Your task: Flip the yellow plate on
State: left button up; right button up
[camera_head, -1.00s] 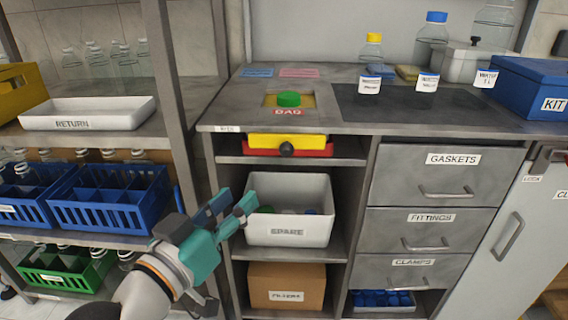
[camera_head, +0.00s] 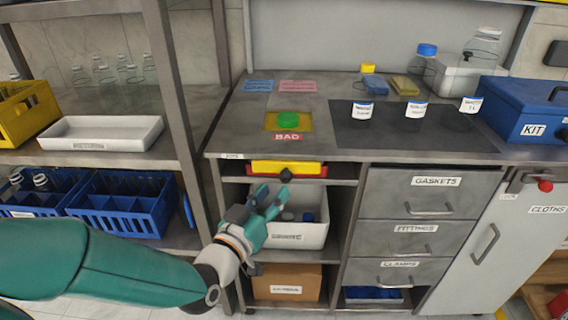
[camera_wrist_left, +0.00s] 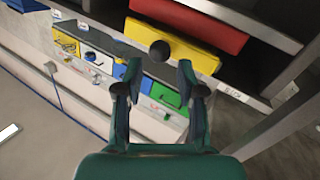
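A yellow plate (camera_head: 272,167) lies over a red one (camera_head: 316,177) on the upper shelf just under the counter, with a black knob (camera_head: 286,175) at their front. In the left wrist view, the yellow plate (camera_wrist_left: 190,44), the red one (camera_wrist_left: 200,18) and the knob (camera_wrist_left: 160,50) are ahead of the fingers. My left gripper (camera_head: 271,199) is open and empty, below the plate and in front of the white bin. Its open fingers (camera_wrist_left: 158,82) show apart from the knob in the wrist view. My right gripper is out of view.
The white bin (camera_head: 287,235) stands on the shelf below. Drawers (camera_head: 411,193) are on the right. A steel rack post (camera_head: 178,105) stands left of my gripper.

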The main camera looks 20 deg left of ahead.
aim_at(283, 181)
pick_arm(q)
jog(key=shift+w+d, duration=0.25)
jog(key=shift+w, duration=1.15)
jog(key=shift+w+d, duration=0.2)
jog(key=shift+w, duration=1.15)
grip_shut()
